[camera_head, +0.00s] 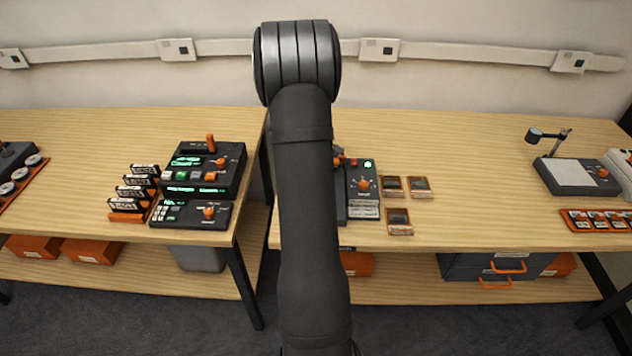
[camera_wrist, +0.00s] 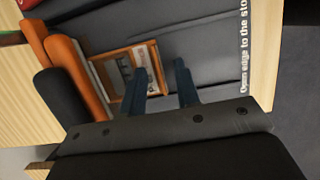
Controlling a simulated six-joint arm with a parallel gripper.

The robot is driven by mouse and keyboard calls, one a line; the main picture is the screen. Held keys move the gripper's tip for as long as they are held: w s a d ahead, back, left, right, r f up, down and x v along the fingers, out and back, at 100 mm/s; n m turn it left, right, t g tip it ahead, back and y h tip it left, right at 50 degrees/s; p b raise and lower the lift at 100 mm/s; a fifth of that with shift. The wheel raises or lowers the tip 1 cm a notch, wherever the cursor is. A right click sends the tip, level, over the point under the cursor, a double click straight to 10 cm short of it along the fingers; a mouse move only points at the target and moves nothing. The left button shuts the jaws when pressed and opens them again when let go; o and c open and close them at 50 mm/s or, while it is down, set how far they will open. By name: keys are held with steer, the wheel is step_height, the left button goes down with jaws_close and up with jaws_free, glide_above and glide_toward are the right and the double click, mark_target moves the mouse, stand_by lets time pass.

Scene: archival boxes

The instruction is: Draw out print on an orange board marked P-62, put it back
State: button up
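In the wrist view, a print on an orange board (camera_wrist: 122,61) lies on a dark grey surface (camera_wrist: 207,52). Its marking is too small to read, so I cannot tell if it is P-62. My gripper (camera_wrist: 163,80) has its two blue fingers apart, with grey surface showing between them. The left finger overlaps the board in the picture; I cannot tell if it touches. In the head view my arm hides the gripper. Three small prints with orange-brown edges, one upper left (camera_head: 391,186), one upper right (camera_head: 419,185) and one lower (camera_head: 398,221), lie on the right table.
A dark device (camera_head: 364,180) with an orange knob stands partly behind my arm. The grey surface's edge carries the words "Open edge to the sto" (camera_wrist: 244,45). Orange and black rounded parts (camera_wrist: 80,80) stand close left of the fingers.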

steer(key=shift+f, duration=0.1)
steer(key=shift+c, duration=0.2)
jaws_close()
steer(key=shift+s, duration=0.1)
steer(key=shift+s, duration=3.2)
jaws_free()
steer(key=v, duration=1.7)
steer(key=shift+r, duration=0.3)
